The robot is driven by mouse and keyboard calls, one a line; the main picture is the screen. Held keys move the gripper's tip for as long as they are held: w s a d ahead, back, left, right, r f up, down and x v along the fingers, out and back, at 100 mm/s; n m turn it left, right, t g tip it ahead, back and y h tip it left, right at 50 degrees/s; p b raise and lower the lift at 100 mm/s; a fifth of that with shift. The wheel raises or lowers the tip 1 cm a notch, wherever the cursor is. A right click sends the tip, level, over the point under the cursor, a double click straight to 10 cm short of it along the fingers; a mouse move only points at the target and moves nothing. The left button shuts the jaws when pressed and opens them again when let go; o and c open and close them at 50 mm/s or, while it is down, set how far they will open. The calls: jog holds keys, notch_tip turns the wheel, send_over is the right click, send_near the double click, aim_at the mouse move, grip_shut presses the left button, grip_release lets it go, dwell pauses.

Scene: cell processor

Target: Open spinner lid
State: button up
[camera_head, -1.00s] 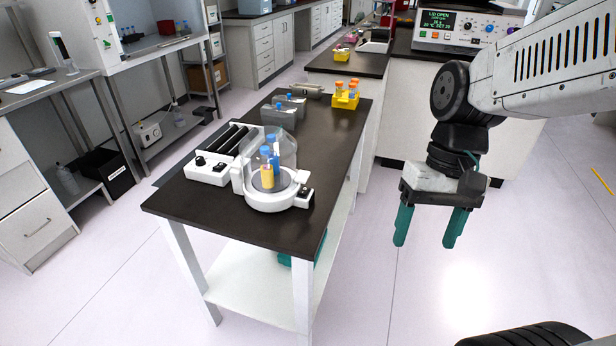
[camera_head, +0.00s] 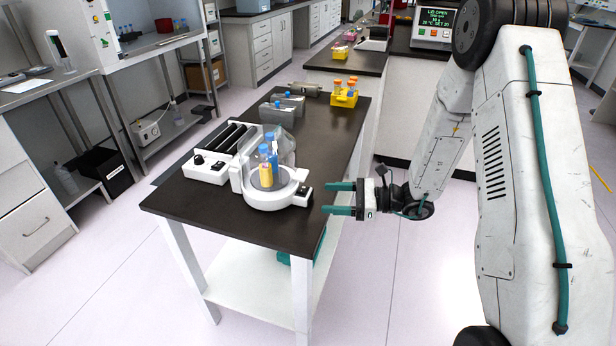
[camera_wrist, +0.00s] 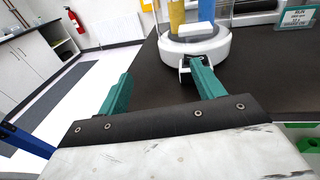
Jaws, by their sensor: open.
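The spinner (camera_head: 268,200) is a round white unit on the near part of the dark bench, with a yellow tube (camera_head: 266,173) and a blue tube in it. My gripper (camera_head: 327,199) is open and empty, right of the spinner near the bench's right edge, fingers pointing left. In the wrist view, the spinner's white base (camera_wrist: 196,47) is ahead, and the right finger overlaps its small front latch.
A white device with black rollers (camera_head: 213,165) stands left of the spinner. Grey racks and a yellow tube rack (camera_head: 344,98) are farther back on the bench (camera_head: 317,150). The bench's near end is clear. Open floor lies to the right.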

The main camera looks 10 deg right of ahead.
jog(key=w+a+t, duration=0.1)
jog(key=w, duration=0.1)
jog(key=w+a+r+m+t, duration=0.1)
jog(key=w+a, duration=0.1)
jog(key=w, duration=0.1)
jog(key=w+a+r+m+t, duration=0.1)
jog(key=w+a, duration=0.1)
jog(key=w, duration=0.1)
jog(key=c, duration=1.3)
jog(key=shift+c, duration=0.5)
